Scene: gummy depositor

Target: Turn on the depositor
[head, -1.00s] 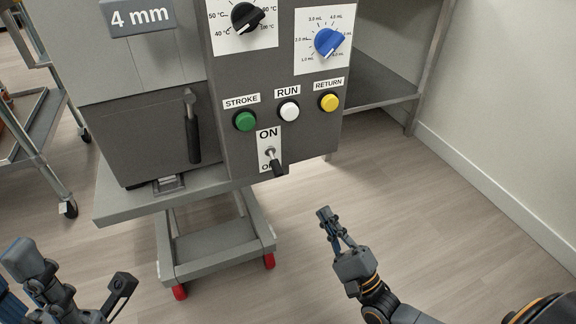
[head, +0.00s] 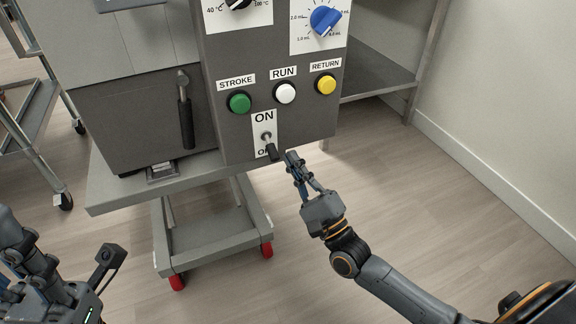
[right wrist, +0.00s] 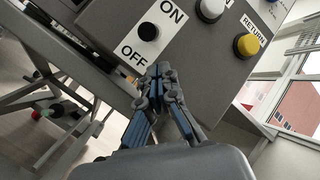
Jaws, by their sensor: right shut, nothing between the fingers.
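The depositor's grey panel (head: 225,150) carries an ON/OFF toggle switch (head: 270,147) below the buttons. Its dark lever points down, towards OFF. In the right wrist view the switch (right wrist: 147,32) appears nearly end-on as a dark round knob on the white plate, above my fingertips. My right gripper (head: 292,156) is shut and empty, just right of the lever, with a small apparent gap; its shut fingers also show in the right wrist view (right wrist: 160,72). My left gripper (head: 62,250) is at the lower left, far from the switch, its fingers spread apart.
Above the switch are the green STROKE (head: 240,103), white RUN (head: 285,92) and yellow RETURN (head: 326,84) buttons. A blue dial (head: 324,21) sits higher up. A grey cart (head: 215,245) with red wheels stands below. Floor to the right is clear.

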